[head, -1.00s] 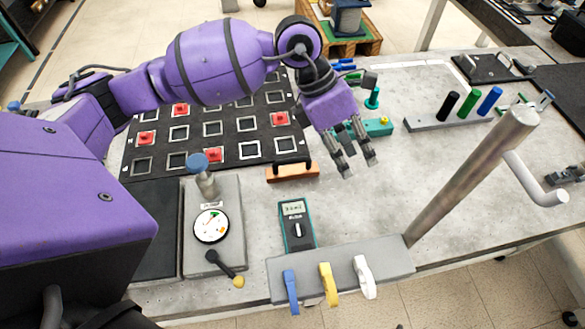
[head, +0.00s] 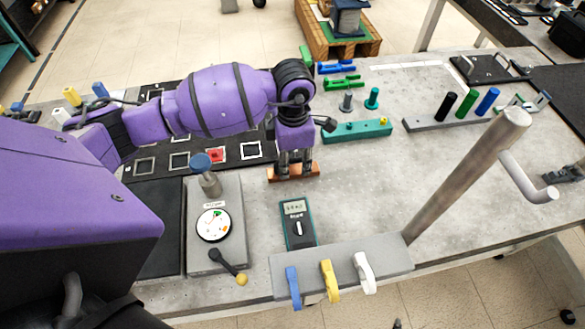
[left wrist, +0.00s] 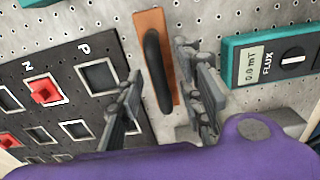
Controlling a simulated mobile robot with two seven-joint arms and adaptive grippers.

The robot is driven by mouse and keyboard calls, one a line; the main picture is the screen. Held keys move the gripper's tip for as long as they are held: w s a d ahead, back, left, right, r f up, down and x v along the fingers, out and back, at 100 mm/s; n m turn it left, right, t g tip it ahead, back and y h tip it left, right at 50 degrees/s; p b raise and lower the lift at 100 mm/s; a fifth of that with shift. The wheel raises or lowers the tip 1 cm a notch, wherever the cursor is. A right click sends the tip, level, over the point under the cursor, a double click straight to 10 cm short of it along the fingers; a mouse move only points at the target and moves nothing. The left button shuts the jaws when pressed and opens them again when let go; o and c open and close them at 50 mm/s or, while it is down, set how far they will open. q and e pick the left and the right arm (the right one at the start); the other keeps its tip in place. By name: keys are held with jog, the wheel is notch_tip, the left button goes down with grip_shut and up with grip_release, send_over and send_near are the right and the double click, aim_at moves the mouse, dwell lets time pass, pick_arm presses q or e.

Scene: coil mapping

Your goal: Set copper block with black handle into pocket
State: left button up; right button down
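The copper block (head: 274,176) with its black handle lies flat on the perforated grey bench top, just right of the black pocket board (head: 140,180). In the left wrist view, the copper block (left wrist: 143,25) shows its long black handle (left wrist: 156,70) between my spread fingers. My left gripper (head: 296,170) points down, open, right above the block; contact cannot be told. The board has rows of white-framed square pockets, some with red pieces, and it also shows in the left wrist view (left wrist: 100,130). My arm hides much of the board in the head view. My right gripper is not in view.
A teal flux meter (head: 298,222) lies in front of the block, with a dial gauge stand (head: 208,250) to its left. A grey rack (head: 395,262) with coloured hooks sits at the front edge. A teal holder (head: 350,133) stands behind right. The bench's right middle is clear.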

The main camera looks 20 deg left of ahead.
pick_arm(q)
jog(key=shift+f, duration=0.15)
jog(key=shift+c, duration=0.2)
grip_shut()
jog(key=shift+w, duration=0.1)
